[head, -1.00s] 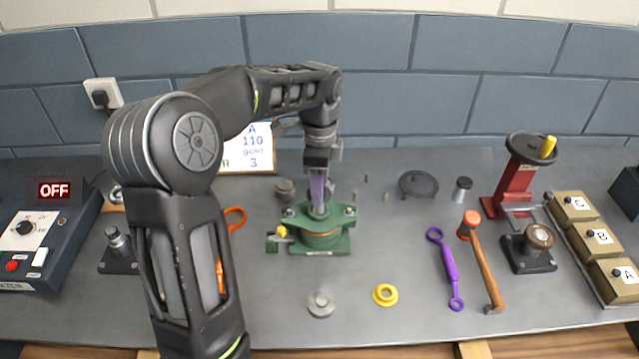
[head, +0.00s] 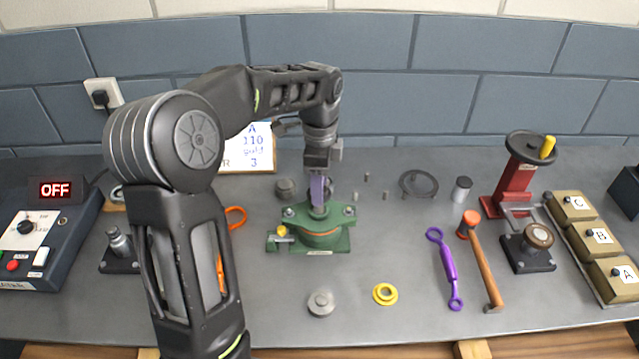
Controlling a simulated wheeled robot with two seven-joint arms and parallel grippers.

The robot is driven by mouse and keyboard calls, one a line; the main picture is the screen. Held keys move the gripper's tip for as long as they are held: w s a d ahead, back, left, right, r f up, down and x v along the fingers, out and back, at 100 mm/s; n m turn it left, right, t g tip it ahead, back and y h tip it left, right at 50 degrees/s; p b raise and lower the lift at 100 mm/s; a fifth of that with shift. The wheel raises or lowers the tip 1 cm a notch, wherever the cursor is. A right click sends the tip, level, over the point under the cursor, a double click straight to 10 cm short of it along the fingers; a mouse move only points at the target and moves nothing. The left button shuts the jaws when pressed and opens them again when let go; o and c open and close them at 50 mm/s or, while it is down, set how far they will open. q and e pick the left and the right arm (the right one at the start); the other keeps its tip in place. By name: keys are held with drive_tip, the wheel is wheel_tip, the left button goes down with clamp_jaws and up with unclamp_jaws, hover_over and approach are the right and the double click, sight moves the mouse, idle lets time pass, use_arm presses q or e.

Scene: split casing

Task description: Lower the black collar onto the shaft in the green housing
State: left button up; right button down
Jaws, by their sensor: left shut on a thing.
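The green housing (head: 335,240) stands upright on the bench in the middle, with an orange band and a yellow-tipped part at its left. My left gripper (head: 319,208) points straight down over the top of the housing, its purple fingers close above the middle. It is shut on a small dark piece, taken to be the black collar, at the mouth of the housing. The fingers and housing hide most of this piece and the shaft. I cannot tell whether the collar is around the shaft. My right gripper is not in view.
A grey round part (head: 320,303) and a yellow flanged ring (head: 385,294) lie in front of the housing. A dark ring (head: 435,185) and small pins lie behind at right. A purple wrench (head: 447,268) and hammer (head: 487,270) lie further right.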

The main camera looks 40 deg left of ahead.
use_arm(q)
drive_tip(key=shift+f, duration=0.15)
drive_tip(key=shift+f+b, duration=1.05)
drive_tip(key=shift+f, duration=0.45)
drive_tip(key=shift+f, duration=0.2)
idle(0.5)
drive_tip(key=o, duration=1.4)
drive_tip(key=shift+r, duration=0.15)
wheel_tip(320, 180, up, 6)
drive_tip(key=p, duration=0.5)
drive_tip(key=shift+r, duration=0.2)
